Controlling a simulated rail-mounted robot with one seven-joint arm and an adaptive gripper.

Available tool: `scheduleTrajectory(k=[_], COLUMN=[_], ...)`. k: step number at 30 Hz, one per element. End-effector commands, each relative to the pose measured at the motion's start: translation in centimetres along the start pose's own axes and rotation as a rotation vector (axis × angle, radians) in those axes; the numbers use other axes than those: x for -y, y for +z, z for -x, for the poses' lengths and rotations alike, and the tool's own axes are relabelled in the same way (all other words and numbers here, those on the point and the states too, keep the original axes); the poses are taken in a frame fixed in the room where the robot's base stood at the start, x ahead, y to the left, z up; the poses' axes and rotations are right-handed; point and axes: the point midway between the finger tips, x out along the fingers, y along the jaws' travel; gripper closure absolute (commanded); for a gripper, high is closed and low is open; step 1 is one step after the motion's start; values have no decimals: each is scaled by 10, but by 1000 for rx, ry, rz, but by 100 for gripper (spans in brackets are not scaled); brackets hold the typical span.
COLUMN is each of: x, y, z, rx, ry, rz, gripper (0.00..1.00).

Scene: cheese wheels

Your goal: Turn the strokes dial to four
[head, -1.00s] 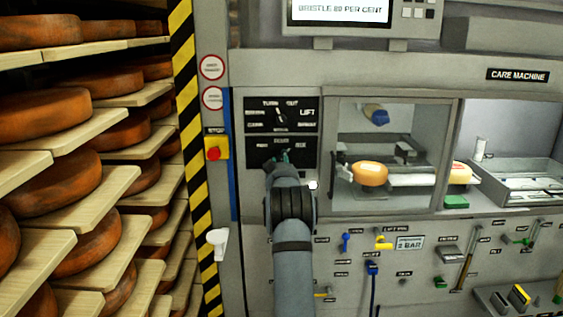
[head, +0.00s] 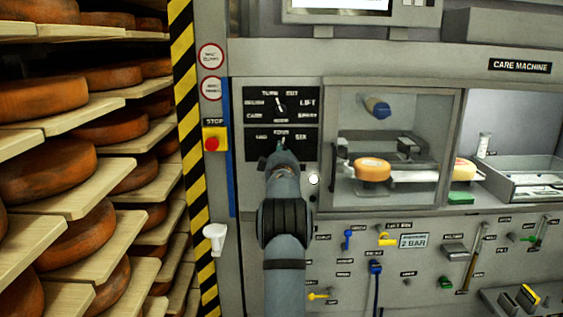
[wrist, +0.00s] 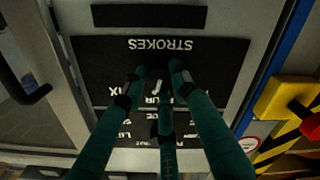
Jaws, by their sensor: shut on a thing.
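The strokes dial (wrist: 157,86) sits on a black panel (wrist: 215,75) marked STROKES, seen upside down in the wrist view. A short pale pointer mark shows between my fingers, close to the partly covered FOUR label; its exact angle is hard to read. In the head view, TWO, FOUR and SIX run along the top of this lower panel (head: 306,155), and my gripper covers most of the dial. My gripper (wrist: 155,75) is shut on the dial, its fingers around the knob; it also shows in the head view (head: 280,150).
Another dial (head: 281,107) with TURN, OUT and LIFT labels sits just above. A red stop button (head: 212,144) is at the left, beside a striped post (head: 187,120) and shelves of cheese wheels. A glazed chamber (head: 345,110) holding a cheese (head: 372,169) is at the right.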

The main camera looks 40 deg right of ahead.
Motion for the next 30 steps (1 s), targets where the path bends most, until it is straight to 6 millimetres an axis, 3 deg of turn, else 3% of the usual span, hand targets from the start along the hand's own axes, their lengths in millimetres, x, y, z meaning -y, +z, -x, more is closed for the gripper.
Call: scheduleTrajectory(k=[12,28,29,30], x=[-1,-2,-2,-2], y=[-5,-7,-7,-7], z=[0,0,0,0], rx=[-10,-12,-12,-12], ry=[6,6,6,6], rz=[196,223,223,223], gripper=[98,98,72,70])
